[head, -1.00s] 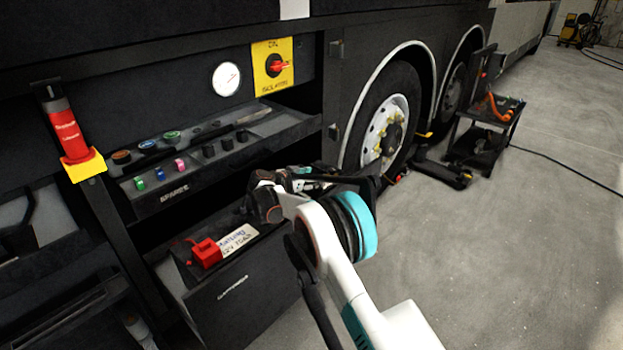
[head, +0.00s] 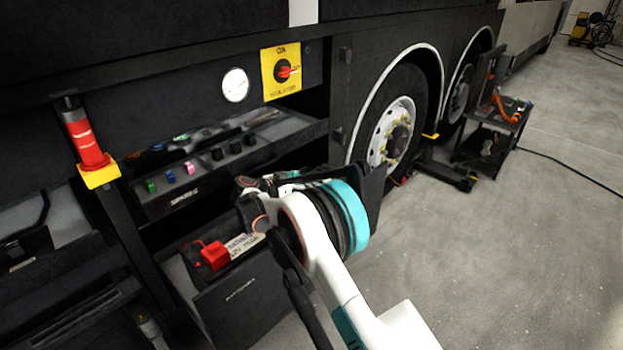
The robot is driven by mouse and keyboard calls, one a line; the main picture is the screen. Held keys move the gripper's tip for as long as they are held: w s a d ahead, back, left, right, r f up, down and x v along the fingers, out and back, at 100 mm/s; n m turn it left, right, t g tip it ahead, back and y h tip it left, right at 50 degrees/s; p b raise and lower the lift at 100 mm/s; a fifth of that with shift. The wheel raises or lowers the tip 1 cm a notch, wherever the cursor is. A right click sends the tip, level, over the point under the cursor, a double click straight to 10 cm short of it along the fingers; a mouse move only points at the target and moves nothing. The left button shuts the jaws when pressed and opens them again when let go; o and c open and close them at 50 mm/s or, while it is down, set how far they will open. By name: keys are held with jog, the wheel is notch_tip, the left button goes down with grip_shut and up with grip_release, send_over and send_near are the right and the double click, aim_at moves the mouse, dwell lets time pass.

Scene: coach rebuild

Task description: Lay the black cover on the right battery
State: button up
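A battery in the lower bay (head: 243,244) shows a white label and a red terminal cap (head: 214,255). Its right part is hidden behind my arm. My gripper (head: 262,188) is over the right side of this bay, mostly hidden by my own wrist with the teal ring. Its fingertips do not show, so I cannot tell whether it is open or shut. A dark flat piece (head: 374,188) shows just right of the teal ring; I cannot tell whether it is the black cover or whether I hold it.
A tray marked spares (head: 190,180) with coloured and black knobs juts out above the battery bay. A tool cart (head: 490,135) stands right.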

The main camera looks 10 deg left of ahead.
jog(key=shift+p+v, duration=0.35)
jog(key=shift+v, duration=1.2)
jog(key=shift+c, duration=0.3)
dwell(0.8)
